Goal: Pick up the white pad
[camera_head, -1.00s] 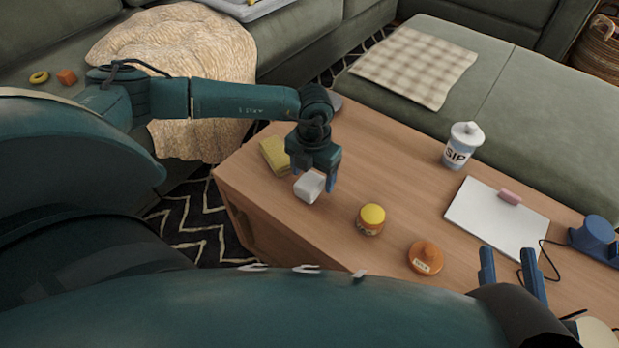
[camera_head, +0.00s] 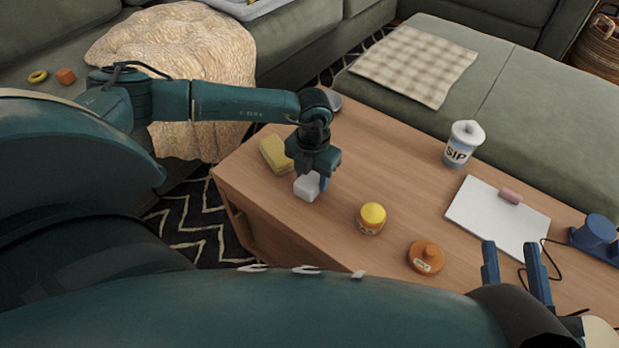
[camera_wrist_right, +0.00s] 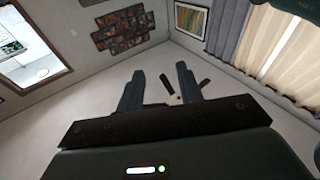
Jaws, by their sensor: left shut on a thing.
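The white pad (camera_head: 306,187) is a small white block on the wooden coffee table, near its left end. My left gripper (camera_head: 313,181) comes down from above and is shut on the pad; its fingers hide part of the pad's back and right side. I cannot tell whether the pad is clear of the table top. My right gripper (camera_head: 517,262) is open and empty in the head view, over the table's right front. In the right wrist view its two fingers (camera_wrist_right: 160,90) stand apart with nothing between them.
A yellow sponge (camera_head: 276,155) lies just left of the left gripper. A yellow-lidded jar (camera_head: 371,218) and an orange pot (camera_head: 426,257) stand to the right. Farther right are a SIP cup (camera_head: 463,145), a whiteboard (camera_head: 490,217) with a pink eraser (camera_head: 510,196), and a blue object (camera_head: 597,232).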

